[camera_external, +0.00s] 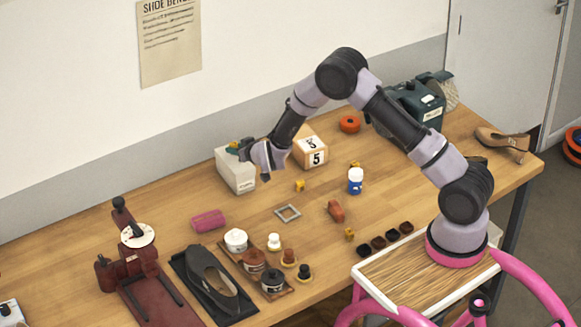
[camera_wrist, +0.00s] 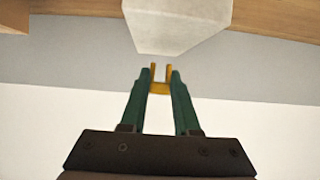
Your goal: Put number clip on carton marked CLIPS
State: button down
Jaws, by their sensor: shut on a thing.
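My gripper (camera_wrist: 159,78) has green fingers and is shut on a small yellow forked piece, the number clip (camera_wrist: 160,87). A pale grey-white carton (camera_wrist: 180,22) lies just beyond the fingertips in the wrist view. In the external view the carton (camera_external: 237,176) stands near the back edge of the table. There my gripper (camera_external: 236,147) is at the carton's top. I cannot tell whether the clip touches the carton. No CLIPS lettering is readable on the carton.
A wooden box with numbers (camera_external: 311,150) stands right of the carton, close to my wrist. The wall (camera_external: 110,110) is behind the carton.

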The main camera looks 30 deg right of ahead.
jog(key=shift+f, duration=0.95)
jog(key=c, duration=0.6)
grip_release()
jog(key=shift+f, duration=0.15)
jog(key=shift+c, duration=0.2)
